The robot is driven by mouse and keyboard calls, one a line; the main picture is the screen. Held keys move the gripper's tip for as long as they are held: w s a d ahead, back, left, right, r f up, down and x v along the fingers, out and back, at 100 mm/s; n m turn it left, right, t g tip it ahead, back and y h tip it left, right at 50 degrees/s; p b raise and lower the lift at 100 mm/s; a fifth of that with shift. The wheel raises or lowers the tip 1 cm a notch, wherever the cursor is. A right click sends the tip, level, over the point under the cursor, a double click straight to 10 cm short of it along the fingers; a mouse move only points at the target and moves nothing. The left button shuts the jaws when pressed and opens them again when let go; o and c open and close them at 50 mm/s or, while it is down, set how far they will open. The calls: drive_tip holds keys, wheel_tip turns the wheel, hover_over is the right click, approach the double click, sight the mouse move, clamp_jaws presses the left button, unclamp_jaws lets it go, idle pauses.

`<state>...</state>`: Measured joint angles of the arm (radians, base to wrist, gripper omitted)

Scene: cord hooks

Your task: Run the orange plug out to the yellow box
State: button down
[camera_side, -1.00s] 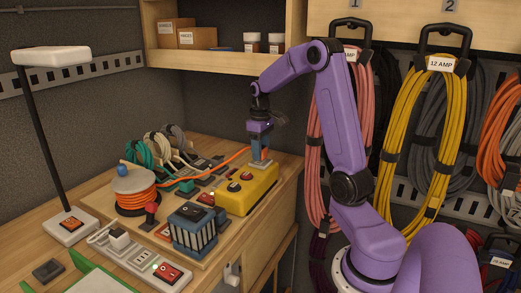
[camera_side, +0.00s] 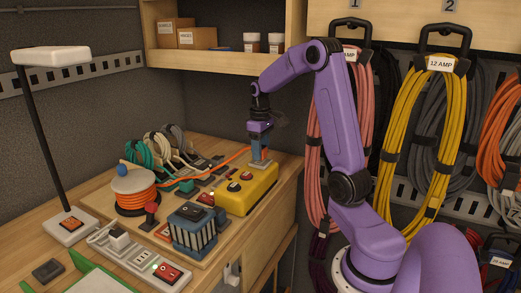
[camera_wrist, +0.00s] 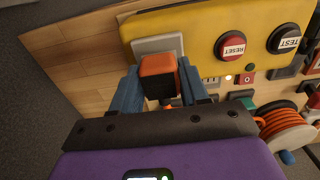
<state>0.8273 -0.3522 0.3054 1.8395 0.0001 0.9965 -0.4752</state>
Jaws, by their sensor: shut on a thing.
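The yellow box (camera_side: 247,192) stands on the bench, with red and black buttons on top; it also shows in the wrist view (camera_wrist: 205,25). My gripper (camera_side: 259,157) is over its far end, pointing down. In the wrist view my gripper (camera_wrist: 158,85) is shut on the orange plug (camera_wrist: 158,75), with a blue finger on each side. The plug is at a light grey socket plate (camera_wrist: 158,45) on the box; I cannot tell whether it is fully seated. The orange cord (camera_side: 220,164) runs from the reel (camera_side: 136,192) to the plug.
A blue-grey box (camera_side: 192,230) and a power strip (camera_side: 140,258) stand in front of the yellow box. Bundled cords (camera_side: 160,148) stand behind. A white lamp (camera_side: 50,56) is at left. Coiled cords (camera_side: 425,130) hang on the wall at right.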

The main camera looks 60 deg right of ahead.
drive_tip(key=shift+f, duration=0.6)
idle(0.7)
drive_tip(key=shift+c, duration=2.4)
unclamp_jaws()
wheel_tip(320, 180, up, 17)
drive_tip(key=shift+r, duration=0.2)
